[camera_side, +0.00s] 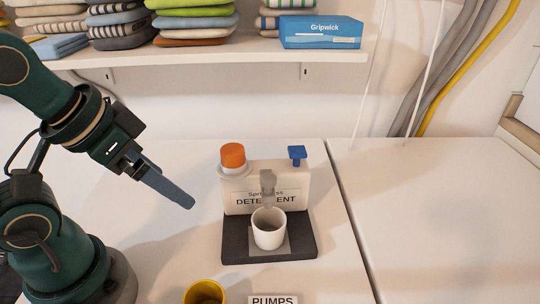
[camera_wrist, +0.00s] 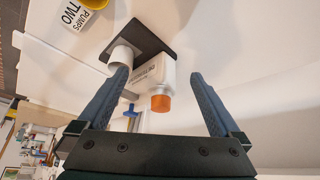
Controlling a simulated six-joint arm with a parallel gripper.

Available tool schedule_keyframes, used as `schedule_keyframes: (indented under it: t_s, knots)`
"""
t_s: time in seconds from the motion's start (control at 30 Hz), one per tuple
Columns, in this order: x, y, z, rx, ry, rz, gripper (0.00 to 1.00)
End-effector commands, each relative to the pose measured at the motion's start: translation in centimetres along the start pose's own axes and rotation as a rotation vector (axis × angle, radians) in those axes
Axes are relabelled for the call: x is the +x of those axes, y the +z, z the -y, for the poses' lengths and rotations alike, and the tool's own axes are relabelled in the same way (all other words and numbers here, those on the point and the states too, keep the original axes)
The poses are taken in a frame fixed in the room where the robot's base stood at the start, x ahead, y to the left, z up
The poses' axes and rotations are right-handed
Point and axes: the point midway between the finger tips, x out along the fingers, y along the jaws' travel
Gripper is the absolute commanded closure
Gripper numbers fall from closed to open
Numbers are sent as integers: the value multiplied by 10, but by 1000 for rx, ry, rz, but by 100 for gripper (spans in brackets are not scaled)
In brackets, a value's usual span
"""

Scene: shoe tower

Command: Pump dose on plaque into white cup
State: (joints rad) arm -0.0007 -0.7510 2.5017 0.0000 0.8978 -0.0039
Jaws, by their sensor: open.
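The white cup (camera_side: 268,229) stands upright on the dark base (camera_side: 300,248) of the detergent dispenser (camera_side: 293,178), under its grey spout (camera_side: 267,182). The dispenser has an orange cap (camera_side: 233,155) and a blue pump head (camera_side: 297,152) on top. The plaque (camera_side: 273,300) is cut off at the side view's bottom edge; in the wrist view the plaque (camera_wrist: 78,16) reads "PUMPS TWO". My gripper (camera_side: 190,203) is open and empty, in the air left of the dispenser. In the wrist view, the white cup (camera_wrist: 122,55) partly shows beside the left finger of my gripper (camera_wrist: 159,73).
A yellow cup (camera_side: 204,293) stands at the near edge of the side view, left of the plaque. A shelf (camera_side: 200,52) with folded cloths and a blue box (camera_side: 320,32) runs along the wall. The table right of the dispenser is clear, with a seam across it.

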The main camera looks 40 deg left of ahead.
Motion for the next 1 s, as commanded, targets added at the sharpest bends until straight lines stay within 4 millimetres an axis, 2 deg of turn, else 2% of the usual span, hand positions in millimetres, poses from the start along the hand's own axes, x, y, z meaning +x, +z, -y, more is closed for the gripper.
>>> schedule_keyframes:
  t_s: [0.07, 0.1, 0.17, 0.3, 0.33, 1.0]
  knots:
    - [0, 0, 0, 2, 0, 1, 0]
    - [0, 0, 0, 2, 0, 1, 15]
    - [0, 0, 0, 3, 0, 1, 38]
    - [0, 0, 0, 4, 0, 1, 92]
    - [0, 0, 0, 4, 0, 1, 100]
    - [0, 0, 0, 5, 0, 2, 100]
